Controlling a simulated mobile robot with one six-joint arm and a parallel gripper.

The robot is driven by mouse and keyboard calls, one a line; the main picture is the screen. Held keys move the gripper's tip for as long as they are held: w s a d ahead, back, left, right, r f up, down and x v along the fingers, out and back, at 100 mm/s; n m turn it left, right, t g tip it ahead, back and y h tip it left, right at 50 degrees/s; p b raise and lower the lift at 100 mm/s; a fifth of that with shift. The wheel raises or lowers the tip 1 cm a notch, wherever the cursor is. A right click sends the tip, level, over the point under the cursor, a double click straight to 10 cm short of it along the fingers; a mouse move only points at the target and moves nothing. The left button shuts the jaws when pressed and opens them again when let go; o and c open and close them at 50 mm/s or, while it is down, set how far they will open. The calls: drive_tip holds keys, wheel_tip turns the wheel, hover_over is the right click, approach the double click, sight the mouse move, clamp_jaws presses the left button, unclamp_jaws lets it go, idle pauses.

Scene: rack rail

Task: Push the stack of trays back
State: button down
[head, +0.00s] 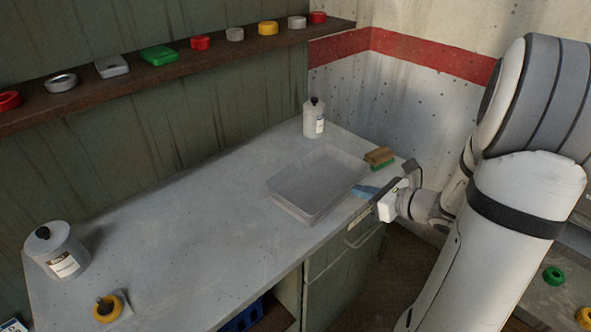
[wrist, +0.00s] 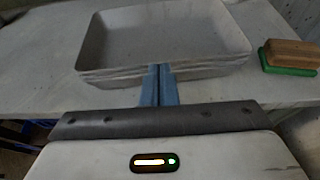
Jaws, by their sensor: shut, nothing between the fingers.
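The stack of trays (head: 318,180) is grey and shallow, nested together, and sits on the worktop toward its right end. In the wrist view the stack (wrist: 165,38) fills the upper middle, with its near wall and several stacked rims facing me. My gripper (head: 358,192) is at the right side of the stack in the head view, low over the worktop. Its blue fingers (wrist: 159,82) are shut together and empty in the wrist view. The fingertips overlap the near wall of the stack; I cannot tell whether they touch it.
A brush with a wooden top and green base (head: 379,158) lies right of the stack. A white bottle (head: 313,118) stands behind it. A larger white jar (head: 57,252) and a yellow ring (head: 108,307) are at the left end. The worktop (head: 190,220) between is clear.

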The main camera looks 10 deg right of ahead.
drive_tip(key=shift+w+a+f+b, duration=0.1)
drive_tip(key=shift+f+b, duration=1.05)
drive_tip(key=shift+f, duration=0.45)
drive_tip(key=shift+w+a+f+b, duration=0.1)
drive_tip(key=shift+f+b, duration=1.05)
drive_tip(key=shift+f, duration=0.4)
drive_tip(key=shift+w+a+r, duration=0.15)
drive_tip(key=shift+w+r, duration=0.05)
drive_tip(key=shift+w, duration=0.05)
approach(299, 167)
drive_tip(key=shift+w+a+f, duration=0.1)
drive_tip(key=shift+w+f, duration=0.1)
drive_tip(key=shift+f, duration=0.95)
drive_tip(key=shift+w+a+f, duration=0.15)
drive_tip(key=shift+f, duration=1.05)
drive_tip(key=shift+w+a+b, duration=0.25)
drive_tip(key=shift+w+a, duration=0.9)
drive_tip(key=shift+w, duration=0.35)
drive_tip(key=shift+w+a+b, duration=0.3)
drive_tip(key=shift+w+a, duration=0.8)
drive_tip(key=shift+w, duration=0.4)
drive_tip(key=shift+w+a+b, duration=0.25)
drive_tip(key=shift+w+a, duration=0.9)
drive_tip(key=shift+w, duration=0.35)
drive_tip(key=shift+p+v, duration=0.6)
drive_tip(key=shift+v, duration=3.3)
drive_tip(key=shift+w+r, duration=0.1)
drive_tip(key=shift+r, duration=0.05)
